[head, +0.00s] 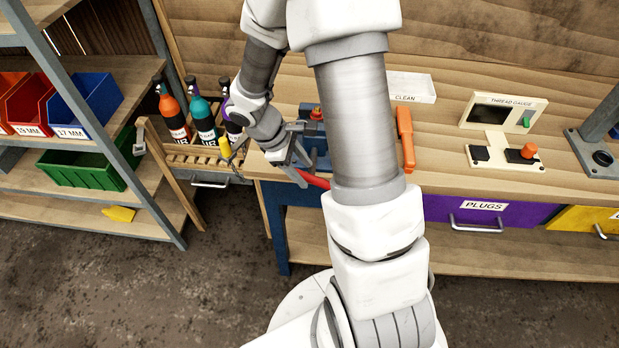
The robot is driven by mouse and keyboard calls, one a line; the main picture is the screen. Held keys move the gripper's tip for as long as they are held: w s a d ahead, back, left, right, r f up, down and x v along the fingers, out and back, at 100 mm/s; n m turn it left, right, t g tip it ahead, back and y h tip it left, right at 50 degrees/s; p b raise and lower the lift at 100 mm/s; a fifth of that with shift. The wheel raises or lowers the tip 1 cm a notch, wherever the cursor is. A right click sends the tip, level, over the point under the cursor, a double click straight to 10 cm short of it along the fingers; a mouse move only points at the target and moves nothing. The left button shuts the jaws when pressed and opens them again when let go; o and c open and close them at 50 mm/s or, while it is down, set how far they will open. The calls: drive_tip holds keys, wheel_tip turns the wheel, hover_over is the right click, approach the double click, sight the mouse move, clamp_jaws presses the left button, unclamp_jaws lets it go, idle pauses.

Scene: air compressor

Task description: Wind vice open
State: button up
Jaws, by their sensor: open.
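The vice (318,145) is a blue body on the left front part of the workbench, largely hidden behind my arm. A red part (313,179), which looks like its handle, sticks out at the bench's front edge. My gripper (297,166) is at the front of the vice, just above and left of the red part. Its fingers are open. I cannot tell whether they touch the red part or whether it lies between them. How far apart the vice's jaws are cannot be seen.
A wooden rack holds orange, teal and purple-topped bottles (203,120) left of the gripper. Shelves with bins (85,105) stand further left. An orange tool (405,138), a CLEAN tray (411,88) and a thread gauge (503,112) are on the bench (455,170). A purple PLUGS drawer (482,212) is below.

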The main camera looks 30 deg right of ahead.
sight(306, 175)
drive_tip(key=shift+x, duration=2.1)
clamp_jaws()
